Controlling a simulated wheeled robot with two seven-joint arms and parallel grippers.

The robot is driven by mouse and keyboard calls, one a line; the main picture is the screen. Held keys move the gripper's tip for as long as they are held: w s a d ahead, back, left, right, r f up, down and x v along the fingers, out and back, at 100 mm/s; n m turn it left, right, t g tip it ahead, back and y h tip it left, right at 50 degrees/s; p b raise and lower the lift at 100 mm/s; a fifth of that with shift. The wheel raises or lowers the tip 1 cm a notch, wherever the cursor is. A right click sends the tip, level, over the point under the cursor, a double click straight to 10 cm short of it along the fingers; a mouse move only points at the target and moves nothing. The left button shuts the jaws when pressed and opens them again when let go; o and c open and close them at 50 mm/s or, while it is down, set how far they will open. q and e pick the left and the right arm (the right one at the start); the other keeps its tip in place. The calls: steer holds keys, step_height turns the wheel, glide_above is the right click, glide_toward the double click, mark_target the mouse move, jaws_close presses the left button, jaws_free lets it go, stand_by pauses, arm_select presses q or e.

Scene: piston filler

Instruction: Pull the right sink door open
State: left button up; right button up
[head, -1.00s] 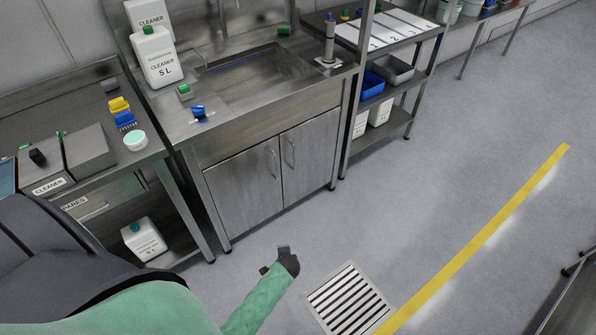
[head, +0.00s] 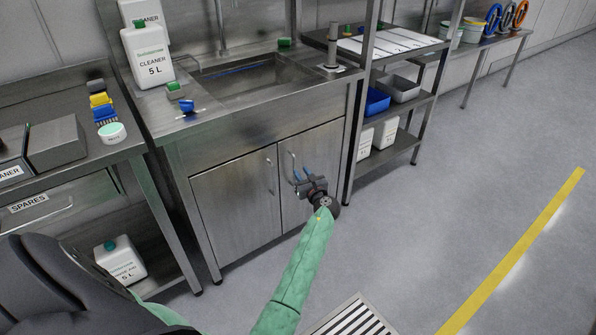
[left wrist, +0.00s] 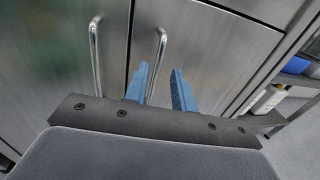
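The right sink door (head: 322,150) is a grey steel panel under the sink and looks shut. Its upright bar handle (head: 291,162) is near the door's left edge. My left gripper (head: 302,174) is in front of this door, close to the handle. In the left wrist view its two blue fingers (left wrist: 161,80) are apart, with nothing held. The right door's handle (left wrist: 162,45) shows between the fingers there, nearer the left finger; I cannot tell whether they touch. My right gripper is not in view.
The left sink door (head: 235,205) is shut, with its own handle (head: 269,178) just left of the right one. A steel shelf rack (head: 409,142) stands close to the right of the sink. Open floor (head: 450,200) lies to the right and front.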

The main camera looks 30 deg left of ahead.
mark_target(294, 162)
arm_select(q)
steer(key=shift+x, duration=3.75)
jaws_close()
